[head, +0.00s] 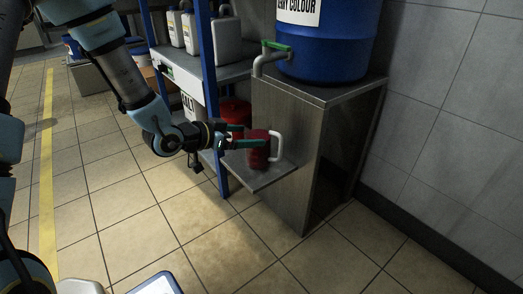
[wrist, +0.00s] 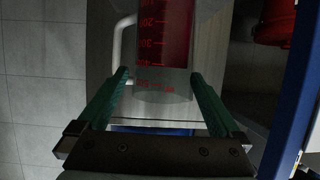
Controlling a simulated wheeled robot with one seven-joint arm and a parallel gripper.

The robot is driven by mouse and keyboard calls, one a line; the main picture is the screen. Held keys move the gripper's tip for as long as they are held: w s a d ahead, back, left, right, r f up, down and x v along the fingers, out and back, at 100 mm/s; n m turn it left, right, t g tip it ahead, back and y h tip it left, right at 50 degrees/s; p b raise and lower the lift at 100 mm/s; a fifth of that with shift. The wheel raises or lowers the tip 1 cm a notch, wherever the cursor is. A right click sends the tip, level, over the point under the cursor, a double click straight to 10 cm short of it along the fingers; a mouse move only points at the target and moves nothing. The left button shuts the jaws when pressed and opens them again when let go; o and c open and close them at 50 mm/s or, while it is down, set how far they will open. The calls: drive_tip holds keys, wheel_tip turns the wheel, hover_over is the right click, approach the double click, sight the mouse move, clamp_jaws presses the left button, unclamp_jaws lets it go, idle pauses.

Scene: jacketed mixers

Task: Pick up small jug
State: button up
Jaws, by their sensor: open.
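The small jug (head: 260,157) holds red liquid, has a white handle on its right, and stands upright on a small metal shelf (head: 270,180). My gripper (head: 263,138) is level with the jug's upper part, with its fingers pointing right. In the wrist view the jug (wrist: 165,88) is see-through with red graduation marks, and its handle (wrist: 119,45) is at the left. The open green fingers of my gripper (wrist: 160,74) lie either side of the jug, with a visible gap at least on the left.
A blue drum (head: 330,45) with a green-handled tap stands on a steel cabinet (head: 283,135) behind the shelf. A blue-framed rack (head: 207,75) with white canisters is close to my forearm. A red container (head: 235,110) sits behind. The tiled floor in front is clear.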

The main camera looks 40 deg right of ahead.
drive_tip(key=b+x, duration=0.2)
drive_tip(key=x, duration=0.3)
drive_tip(key=shift+d+b, duration=0.2)
drive_tip(key=shift+b, duration=0.15)
drive_tip(key=shift+r, duration=0.1)
clamp_jaws()
idle(0.4)
